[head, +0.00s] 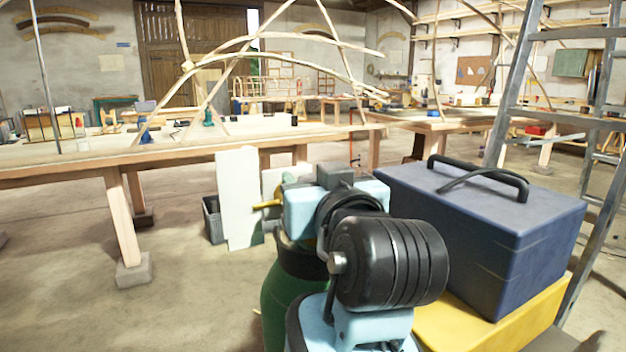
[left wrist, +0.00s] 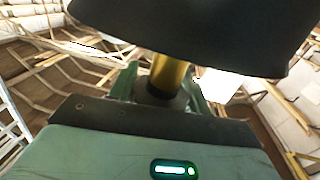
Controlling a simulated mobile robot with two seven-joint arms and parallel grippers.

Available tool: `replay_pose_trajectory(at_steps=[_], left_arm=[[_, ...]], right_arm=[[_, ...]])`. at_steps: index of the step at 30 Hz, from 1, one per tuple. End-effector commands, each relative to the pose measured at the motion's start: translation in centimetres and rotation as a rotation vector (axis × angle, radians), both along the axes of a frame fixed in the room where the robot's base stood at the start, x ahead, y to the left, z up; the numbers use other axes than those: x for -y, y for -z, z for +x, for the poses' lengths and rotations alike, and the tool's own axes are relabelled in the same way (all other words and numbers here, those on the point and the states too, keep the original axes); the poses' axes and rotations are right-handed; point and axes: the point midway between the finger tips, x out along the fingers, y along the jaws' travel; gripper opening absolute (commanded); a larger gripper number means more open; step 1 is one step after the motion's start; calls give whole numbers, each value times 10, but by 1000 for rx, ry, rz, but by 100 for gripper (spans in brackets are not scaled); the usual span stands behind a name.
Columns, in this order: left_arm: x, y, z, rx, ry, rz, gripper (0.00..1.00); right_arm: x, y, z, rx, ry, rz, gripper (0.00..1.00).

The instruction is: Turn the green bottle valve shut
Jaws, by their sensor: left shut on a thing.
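The green bottle (head: 283,300) stands upright, partly hidden behind my arm, with a dark collar (head: 300,260) near its top. A brass valve part (head: 267,204) sticks out to the left above the bottle. My left gripper (head: 280,207) is up at the valve, and its fingers are mostly hidden by its pale blue body in the head view. In the left wrist view the left gripper (left wrist: 160,92) is shut on the valve, with a brass stem (left wrist: 170,75) between its fingers. A large dark shape covers the top of that view. My right gripper is not in view.
A blue toolbox (head: 480,215) sits on a yellow box (head: 500,325) close to the right of my arm. A metal ladder (head: 520,90) stands at the right. A pale board (head: 238,200) and dark bin (head: 212,220) stand behind. A wooden workbench (head: 180,150) spans the left; floor before it is clear.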

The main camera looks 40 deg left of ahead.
Motion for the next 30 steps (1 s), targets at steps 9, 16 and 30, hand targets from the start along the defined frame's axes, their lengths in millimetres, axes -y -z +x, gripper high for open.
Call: replay_pose_trajectory(at_steps=[9,16,30], left_arm=[[2,-2,1,1,185,-7,26],[4,-4,3,3,363,-7,26],[8,-2,6,1,593,-1,26]], right_arm=[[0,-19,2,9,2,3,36],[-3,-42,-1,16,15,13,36],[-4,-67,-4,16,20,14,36]])
